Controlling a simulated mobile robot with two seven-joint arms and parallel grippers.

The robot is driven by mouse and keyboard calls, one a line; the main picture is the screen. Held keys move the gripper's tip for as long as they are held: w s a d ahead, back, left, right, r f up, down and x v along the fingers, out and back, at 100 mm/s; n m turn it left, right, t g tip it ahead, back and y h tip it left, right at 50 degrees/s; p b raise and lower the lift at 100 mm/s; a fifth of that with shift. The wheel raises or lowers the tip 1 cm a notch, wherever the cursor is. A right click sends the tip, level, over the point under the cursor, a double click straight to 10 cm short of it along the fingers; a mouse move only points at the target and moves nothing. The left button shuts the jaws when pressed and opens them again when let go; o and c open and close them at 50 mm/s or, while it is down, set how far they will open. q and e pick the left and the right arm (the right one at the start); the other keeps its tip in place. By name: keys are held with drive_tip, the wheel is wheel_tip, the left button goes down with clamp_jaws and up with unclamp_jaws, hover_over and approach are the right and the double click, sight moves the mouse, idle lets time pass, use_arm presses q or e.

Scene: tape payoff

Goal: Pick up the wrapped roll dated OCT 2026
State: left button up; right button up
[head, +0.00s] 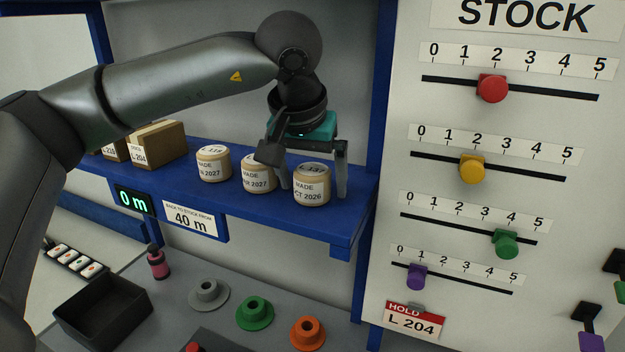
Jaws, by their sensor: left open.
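Several wrapped rolls stand on the blue shelf (265,215). The rightmost roll (312,186) has a label reading "MADE" and "CT 2026", its first letter cut off from view, with L 137 or similar on top. The middle roll (258,176) reads MADE and a 2027 date. The left roll (213,163) also reads 2027. My left gripper (315,184) is open above and around the rightmost roll, one finger at its right side and the other at its left, between it and the middle roll. I cannot tell whether the fingers touch it. My right gripper is out of view.
Cardboard boxes (157,144) stand at the shelf's left. Below are a black bin (103,311) and grey, green and orange flanged cores (308,333). A blue upright (376,150) and the STOCK board (500,180) with sliders stand close right of the gripper.

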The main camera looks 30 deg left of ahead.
use_arm(q)
drive_tip(key=c, duration=1.4)
drive_tip(key=shift+r, duration=0.1)
